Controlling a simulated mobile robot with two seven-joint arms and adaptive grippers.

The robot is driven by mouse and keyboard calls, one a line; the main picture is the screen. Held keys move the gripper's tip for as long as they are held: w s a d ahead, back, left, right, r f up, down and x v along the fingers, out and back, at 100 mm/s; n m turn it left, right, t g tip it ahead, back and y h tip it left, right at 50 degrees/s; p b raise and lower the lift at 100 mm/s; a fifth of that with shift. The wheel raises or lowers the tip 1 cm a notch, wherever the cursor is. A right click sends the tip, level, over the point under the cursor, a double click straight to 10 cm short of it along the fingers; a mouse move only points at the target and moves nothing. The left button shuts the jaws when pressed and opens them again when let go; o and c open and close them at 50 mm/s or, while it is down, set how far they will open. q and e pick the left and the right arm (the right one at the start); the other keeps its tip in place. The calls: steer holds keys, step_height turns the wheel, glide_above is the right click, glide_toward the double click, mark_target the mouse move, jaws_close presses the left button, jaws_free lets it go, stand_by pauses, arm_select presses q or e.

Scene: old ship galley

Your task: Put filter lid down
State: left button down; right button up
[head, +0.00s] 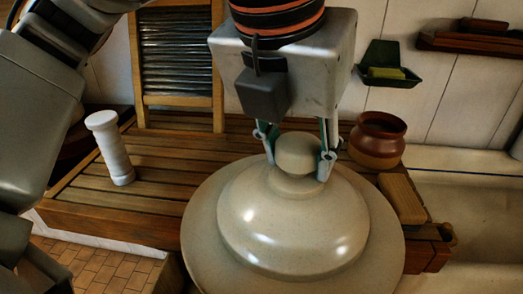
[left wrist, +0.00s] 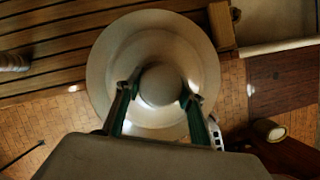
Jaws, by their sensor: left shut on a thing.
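The filter lid (head: 290,235) is a pale, glossy domed disc with a wide flat rim and a round knob on top. My left gripper (head: 297,158) is shut on the knob, with one finger on each side. The lid looks about level and is in front of the slatted wooden board (head: 140,205), overlapping its front edge. In the left wrist view the lid (left wrist: 105,65) is partly over the slats and partly over the tiled floor. Whether its underside touches anything is hidden. My right gripper is not in view.
A white cylindrical grinder (head: 111,150) stands on the board at left. A brown pot (head: 377,140) and a wooden block (head: 402,198) are close to the lid's right. A washboard (head: 178,65) leans at the back. Bare slats lie between grinder and lid.

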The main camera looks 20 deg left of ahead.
arm_select(q)
steer(key=w+a+p, duration=0.2)
steer(key=w+a, duration=0.1)
steer(key=w, duration=0.6)
steer(key=w+a+p, duration=0.2)
steer(key=w, duration=0.8)
step_height(320, 180, down, 7)
steer(key=p, duration=0.1)
steer(key=shift+a, duration=0.25)
steer(key=c, duration=1.5)
jaws_free()
steer(key=shift+f, duration=0.1)
steer(key=shift+o, duration=1)
steer(key=shift+p, duration=0.35)
steer(key=b+v, duration=0.1)
steer(key=v, duration=1.1)
steer(key=shift+b, duration=0.35)
